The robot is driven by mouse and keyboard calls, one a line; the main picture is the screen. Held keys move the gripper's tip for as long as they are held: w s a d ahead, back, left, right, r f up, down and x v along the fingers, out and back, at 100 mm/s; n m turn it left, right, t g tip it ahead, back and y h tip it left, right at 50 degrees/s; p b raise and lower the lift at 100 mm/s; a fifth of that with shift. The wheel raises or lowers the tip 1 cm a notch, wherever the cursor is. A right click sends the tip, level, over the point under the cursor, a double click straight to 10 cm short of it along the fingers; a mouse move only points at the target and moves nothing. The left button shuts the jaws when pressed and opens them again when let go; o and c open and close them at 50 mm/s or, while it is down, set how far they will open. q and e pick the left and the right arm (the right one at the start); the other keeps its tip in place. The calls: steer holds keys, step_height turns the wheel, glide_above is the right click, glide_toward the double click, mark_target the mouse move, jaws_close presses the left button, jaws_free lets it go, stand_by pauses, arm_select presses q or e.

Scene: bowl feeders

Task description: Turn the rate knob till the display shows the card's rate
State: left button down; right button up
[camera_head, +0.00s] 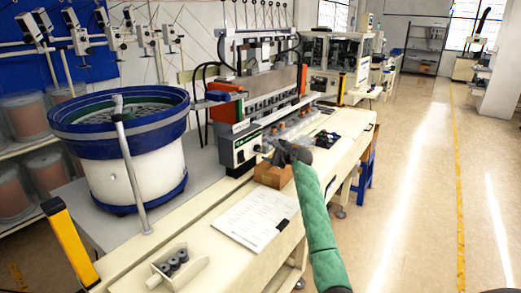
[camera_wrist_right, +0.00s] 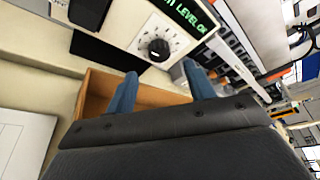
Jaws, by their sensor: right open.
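The rate knob (camera_wrist_right: 158,47), a dark round knob on a white dial plate, shows in the right wrist view. Beside it the green display (camera_wrist_right: 188,12) shows text ending in "LEVEL OK", cut off by the frame edge. In the head view the controller (camera_head: 246,148) stands at the end of the machine. My right gripper (camera_head: 287,153) is in front of it. In the wrist view its two blue fingers (camera_wrist_right: 160,70) are spread, apart from the knob, with nothing between them. A white printed sheet (camera_head: 255,216) lies on the bench; its text is too small to read. My left gripper is out of view.
A brown open box (camera_head: 270,175) sits below the controller, and close under my fingers in the wrist view (camera_wrist_right: 97,92). A blue-rimmed bowl feeder (camera_head: 130,165) stands at left. A holder with dark cylinders (camera_head: 178,268) is at the bench front. The aisle floor at right is clear.

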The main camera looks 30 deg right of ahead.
mark_target(259, 149)
steer(key=p+x, duration=0.1)
steer(key=x, duration=0.3)
steer(key=shift+w+p, duration=0.25)
steer(key=shift+p, duration=0.15)
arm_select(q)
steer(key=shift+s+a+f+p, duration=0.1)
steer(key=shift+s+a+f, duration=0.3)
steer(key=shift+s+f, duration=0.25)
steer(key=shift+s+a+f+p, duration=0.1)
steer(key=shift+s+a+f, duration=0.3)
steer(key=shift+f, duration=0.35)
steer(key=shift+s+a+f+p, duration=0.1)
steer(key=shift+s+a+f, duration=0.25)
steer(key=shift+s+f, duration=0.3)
arm_select(e)
steer(key=shift+x, duration=0.95)
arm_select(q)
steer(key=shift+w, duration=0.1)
arm_select(e)
steer(key=shift+f, duration=0.1)
steer(key=c, duration=1)
